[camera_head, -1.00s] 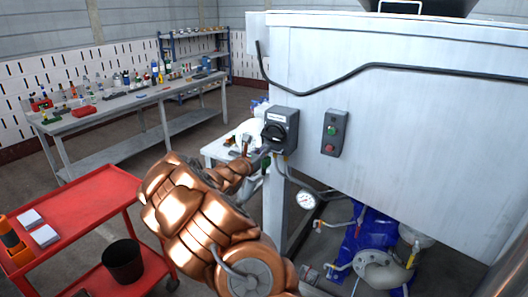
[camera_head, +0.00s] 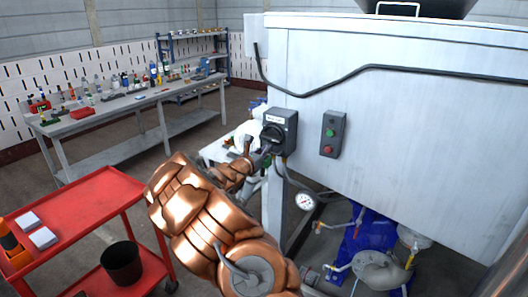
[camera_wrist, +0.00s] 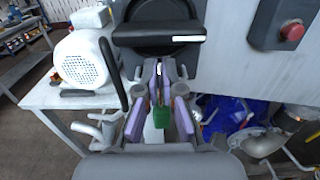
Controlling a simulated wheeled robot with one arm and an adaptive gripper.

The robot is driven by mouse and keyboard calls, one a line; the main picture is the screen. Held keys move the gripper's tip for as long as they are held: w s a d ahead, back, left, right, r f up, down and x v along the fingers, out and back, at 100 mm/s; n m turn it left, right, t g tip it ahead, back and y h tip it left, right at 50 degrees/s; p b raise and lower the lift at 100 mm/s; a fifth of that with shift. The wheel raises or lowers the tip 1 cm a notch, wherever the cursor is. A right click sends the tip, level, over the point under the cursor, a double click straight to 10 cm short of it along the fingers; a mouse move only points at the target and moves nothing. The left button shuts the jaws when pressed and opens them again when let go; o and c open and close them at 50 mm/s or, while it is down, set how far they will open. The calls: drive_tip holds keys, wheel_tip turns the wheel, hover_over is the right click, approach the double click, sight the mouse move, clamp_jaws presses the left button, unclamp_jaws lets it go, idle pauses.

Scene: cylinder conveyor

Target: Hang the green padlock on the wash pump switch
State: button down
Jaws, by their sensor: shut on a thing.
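The wash pump switch (camera_head: 280,127) is a dark grey box with a black rotary handle on the left end of the white machine. In the wrist view its black knob (camera_wrist: 163,38) fills the top middle. My gripper (camera_head: 264,155) is just below the switch's lower left side. In the wrist view my gripper (camera_wrist: 159,95) has its purple-padded fingers shut on the green padlock (camera_wrist: 161,119). The padlock's green body shows between the fingers, with a metal shackle pointing up toward the knob. Whether the shackle touches or passes through the switch cannot be told.
A control box (camera_head: 332,134) with green and red buttons is right of the switch. A pressure gauge (camera_head: 305,201) hangs below. A white motor (camera_wrist: 86,58) stands on a small table behind. A red cart (camera_head: 85,215) is at left, and a workbench (camera_head: 135,100) farther back.

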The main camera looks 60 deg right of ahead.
drive_tip(key=shift+w+d, duration=0.1)
drive_tip(key=shift+d, duration=1.05)
drive_tip(key=shift+f+b, duration=0.6)
drive_tip(key=shift+f, duration=0.2)
idle(1.0)
